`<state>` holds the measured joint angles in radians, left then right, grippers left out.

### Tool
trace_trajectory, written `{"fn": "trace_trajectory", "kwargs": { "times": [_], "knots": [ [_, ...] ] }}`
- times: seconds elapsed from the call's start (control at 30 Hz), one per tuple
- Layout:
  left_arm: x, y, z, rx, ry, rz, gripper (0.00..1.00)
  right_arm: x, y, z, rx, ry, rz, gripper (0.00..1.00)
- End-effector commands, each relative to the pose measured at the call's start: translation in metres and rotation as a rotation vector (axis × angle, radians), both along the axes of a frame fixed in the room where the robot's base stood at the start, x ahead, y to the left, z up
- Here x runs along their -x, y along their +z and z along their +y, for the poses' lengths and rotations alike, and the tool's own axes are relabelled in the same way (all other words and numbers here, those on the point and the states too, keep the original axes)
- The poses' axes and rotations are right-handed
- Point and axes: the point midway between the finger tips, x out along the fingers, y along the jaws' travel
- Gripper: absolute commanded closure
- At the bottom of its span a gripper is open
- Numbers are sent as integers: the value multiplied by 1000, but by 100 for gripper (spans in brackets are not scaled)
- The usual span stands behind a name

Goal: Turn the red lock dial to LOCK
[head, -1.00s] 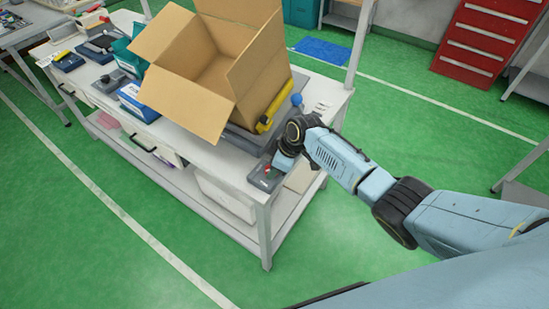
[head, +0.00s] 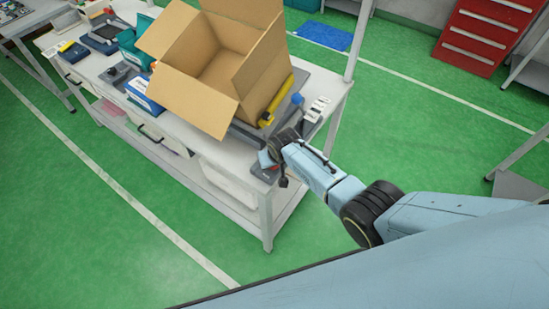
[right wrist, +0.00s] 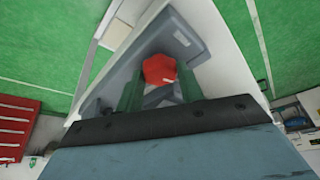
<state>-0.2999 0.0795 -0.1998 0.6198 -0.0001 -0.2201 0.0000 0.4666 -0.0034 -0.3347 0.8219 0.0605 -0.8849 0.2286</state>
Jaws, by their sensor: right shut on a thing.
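The red lock dial (right wrist: 160,69) sits on a grey lock unit (right wrist: 187,33) at the table corner, seen in the right wrist view. A small pale mark shows on the dial's face. My right gripper (right wrist: 160,84) has one finger on each side of the dial and is shut on it. In the head view the lock unit (head: 258,173) shows at the table's near right corner, partly covered by my right gripper (head: 268,160); the dial is hidden there. I cannot read any LOCK marking. My left gripper is not in view.
An open cardboard box (head: 205,95) stands on the white table (head: 180,122) behind the lock unit. A yellow bar and a blue ball (head: 297,99) are close to my right wrist. Green floor (head: 110,215) is clear in front of the table.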

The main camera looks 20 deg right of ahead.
Motion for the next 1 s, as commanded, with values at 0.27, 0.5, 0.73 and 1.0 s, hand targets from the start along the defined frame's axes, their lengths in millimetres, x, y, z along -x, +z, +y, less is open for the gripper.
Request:
{"fn": "trace_trajectory", "kwargs": {
  "times": [0.27,0.5,0.73,1.0],
  "knots": [
    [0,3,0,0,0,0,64,0,0,2,-1,-147,1,85],
    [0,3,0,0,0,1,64,0,0,2,-1,-202,1,85],
    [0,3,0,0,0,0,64,0,-1,2,-2,-214,2,85],
    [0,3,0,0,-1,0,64,0,-1,2,-1,-213,2,57]
  ]
}}
